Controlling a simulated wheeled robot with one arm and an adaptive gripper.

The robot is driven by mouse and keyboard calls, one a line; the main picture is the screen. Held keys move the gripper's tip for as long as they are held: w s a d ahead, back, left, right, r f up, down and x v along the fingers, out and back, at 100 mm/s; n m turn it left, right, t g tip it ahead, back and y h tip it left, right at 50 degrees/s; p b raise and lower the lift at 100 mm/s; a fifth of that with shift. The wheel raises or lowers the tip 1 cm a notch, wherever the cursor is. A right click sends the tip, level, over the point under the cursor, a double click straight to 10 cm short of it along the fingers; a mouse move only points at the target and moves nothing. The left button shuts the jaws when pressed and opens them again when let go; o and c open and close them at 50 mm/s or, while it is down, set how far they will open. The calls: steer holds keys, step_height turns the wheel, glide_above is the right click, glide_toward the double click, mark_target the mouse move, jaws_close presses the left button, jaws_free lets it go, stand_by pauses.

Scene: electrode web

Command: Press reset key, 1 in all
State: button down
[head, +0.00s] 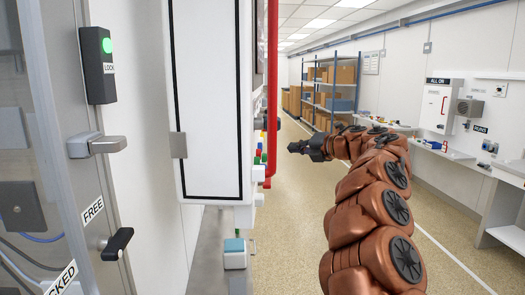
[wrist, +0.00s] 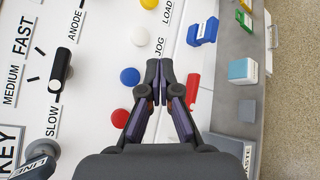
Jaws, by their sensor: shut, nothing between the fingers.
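In the wrist view a white control panel carries a blue round button (wrist: 130,77), a red button (wrist: 120,118), a white button (wrist: 139,36) and a yellow button (wrist: 149,4). No label reading RESET is legible, so I cannot tell from lettering which one is the reset key. My gripper (wrist: 159,67) is shut and empty, its tips just right of the blue button in the picture. Whether it touches the panel is unclear there. In the head view my gripper (head: 293,147) is in the aisle, right of the white cabinet (head: 210,100), with a visible gap.
A selector knob (wrist: 55,86) marked SLOW, MEDIUM and FAST is on the panel. A red pipe (head: 271,90) runs down the cabinet's edge.

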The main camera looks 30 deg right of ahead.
steer(key=w+a, duration=0.3)
steer(key=a, duration=0.2)
steer(key=shift+a+b, duration=0.15)
steer(key=shift+b, duration=0.2)
steer(key=shift+w+a, duration=0.1)
steer(key=shift+w, duration=0.05)
stand_by(1.1)
steer(key=shift+w+a, duration=0.15)
steer(key=shift+a, duration=0.15)
steer(key=shift+w+a, duration=0.25)
steer(key=shift+a, duration=0.2)
stand_by(0.9)
steer(key=shift+d, duration=0.1)
stand_by(0.3)
steer(key=shift+s+d+p, duration=0.35)
steer(key=shift+s+d, duration=0.1)
steer(key=shift+d, duration=0.25)
steer(key=s+d, duration=0.1)
steer(key=d, duration=0.2)
steer(key=s+d+p, duration=0.1)
steer(key=shift+s+d, duration=0.15)
steer(key=shift+s, duration=0.15)
